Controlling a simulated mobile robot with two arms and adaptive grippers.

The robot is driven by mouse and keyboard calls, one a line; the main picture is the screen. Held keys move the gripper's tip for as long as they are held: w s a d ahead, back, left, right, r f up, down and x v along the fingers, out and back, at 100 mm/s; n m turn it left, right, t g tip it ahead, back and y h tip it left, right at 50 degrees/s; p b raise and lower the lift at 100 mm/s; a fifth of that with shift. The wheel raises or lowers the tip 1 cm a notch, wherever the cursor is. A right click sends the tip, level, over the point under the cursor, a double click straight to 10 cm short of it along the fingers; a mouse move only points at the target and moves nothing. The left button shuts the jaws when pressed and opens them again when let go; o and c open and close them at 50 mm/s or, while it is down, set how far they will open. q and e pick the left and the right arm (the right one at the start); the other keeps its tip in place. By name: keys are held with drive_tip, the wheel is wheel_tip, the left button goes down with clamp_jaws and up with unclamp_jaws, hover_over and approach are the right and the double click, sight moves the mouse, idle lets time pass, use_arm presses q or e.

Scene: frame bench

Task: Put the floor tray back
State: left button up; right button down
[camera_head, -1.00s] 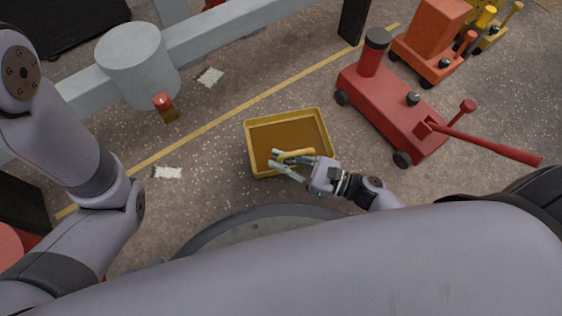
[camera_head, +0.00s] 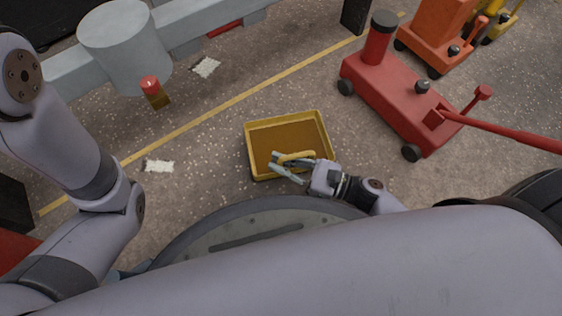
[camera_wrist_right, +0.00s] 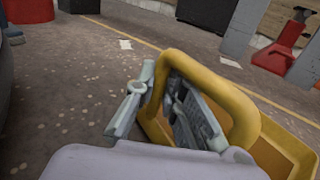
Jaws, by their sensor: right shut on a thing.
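The floor tray (camera_head: 262,120) is a shallow yellow tray with a brown-orange inside and a yellow loop handle. It shows in the middle of the head view, near the front of my base. My right gripper (camera_head: 284,168) is at the handle on the tray's near side, shut on it. In the right wrist view the yellow handle (camera_wrist_right: 243,108) passes between the fingers of the right gripper (camera_wrist_right: 165,112), with the tray's wall (camera_wrist_right: 280,121) behind it. I cannot tell whether the tray touches the floor. My left arm is at the left of the head view; its gripper is out of view.
A red floor jack (camera_head: 395,105) with a long handle stands to the right, with an orange machine (camera_head: 437,30) behind it. A grey post (camera_head: 127,45) and beam are at upper left, with a small red-topped item (camera_head: 154,92) near. A yellow line (camera_head: 235,100) crosses open floor.

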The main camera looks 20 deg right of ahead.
drive_tip(key=shift+f, duration=0.5)
drive_tip(key=c, duration=1.6)
unclamp_jaws()
drive_tip(key=shift+f, duration=0.1)
drive_tip(key=v, duration=1.2)
